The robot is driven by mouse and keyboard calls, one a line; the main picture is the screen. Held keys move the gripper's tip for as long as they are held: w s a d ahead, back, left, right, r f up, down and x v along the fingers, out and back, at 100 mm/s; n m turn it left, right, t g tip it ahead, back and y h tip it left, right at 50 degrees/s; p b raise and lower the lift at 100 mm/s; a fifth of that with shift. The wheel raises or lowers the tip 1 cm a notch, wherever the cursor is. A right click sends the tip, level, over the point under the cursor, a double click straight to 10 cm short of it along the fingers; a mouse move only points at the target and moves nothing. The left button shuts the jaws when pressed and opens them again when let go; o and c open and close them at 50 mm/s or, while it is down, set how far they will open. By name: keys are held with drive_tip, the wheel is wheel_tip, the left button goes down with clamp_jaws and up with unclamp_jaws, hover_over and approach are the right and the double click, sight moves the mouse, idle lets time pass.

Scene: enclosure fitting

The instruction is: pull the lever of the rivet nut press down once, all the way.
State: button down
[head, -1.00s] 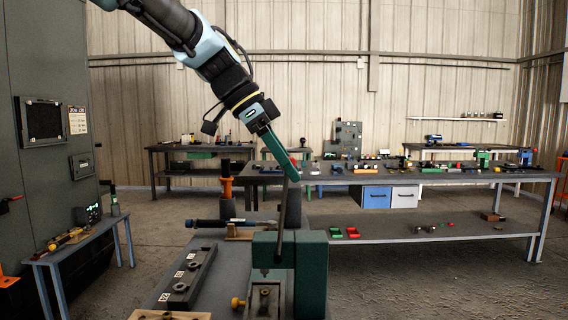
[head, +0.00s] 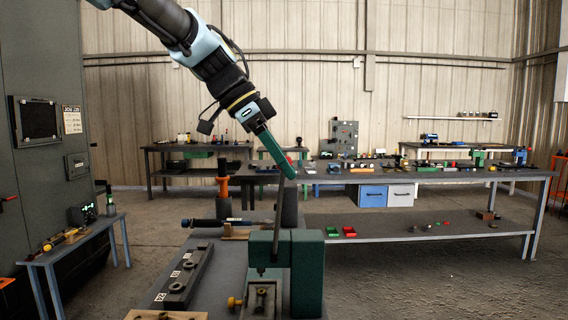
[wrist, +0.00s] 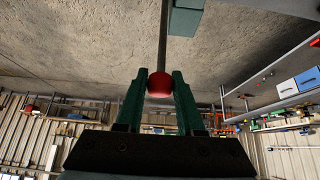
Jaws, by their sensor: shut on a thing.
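The rivet nut press (head: 308,275) stands at the front of the near bench in the head view, with a dark green body and head. Its lever (head: 278,205) is a thin grey rod that rises nearly upright from the press head. My gripper (head: 291,174) comes down from the upper left and meets the top of the lever. In the wrist view, the green fingers (wrist: 160,88) are shut on the red knob (wrist: 160,83) at the lever's end. The rod (wrist: 163,35) runs away from the knob towards the green press head (wrist: 185,18).
A dark strip with holes (head: 184,277) and a wooden block (head: 166,315) lie left of the press. A dark cylinder (head: 289,205) stands behind it, and a tool on a stand (head: 235,230) lies behind left.

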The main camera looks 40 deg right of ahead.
drive_tip(key=shift+w+a+b, duration=0.3)
drive_tip(key=shift+w+a, duration=0.6)
drive_tip(key=shift+a, duration=0.15)
drive_tip(key=shift+w+a+f+b, duration=0.15)
drive_tip(key=shift+w+a+b, duration=0.25)
drive_tip(key=shift+w+a, duration=0.55)
drive_tip(key=shift+s+a, duration=0.1)
drive_tip(key=shift+w+a+f+b, duration=0.15)
drive_tip(key=shift+w+a+b, duration=0.1)
drive_tip(key=shift+w+a, duration=0.2)
drive_tip(key=shift+w+a+f+b, duration=0.2)
drive_tip(key=shift+w+a, duration=0.15)
drive_tip(key=shift+a, duration=0.2)
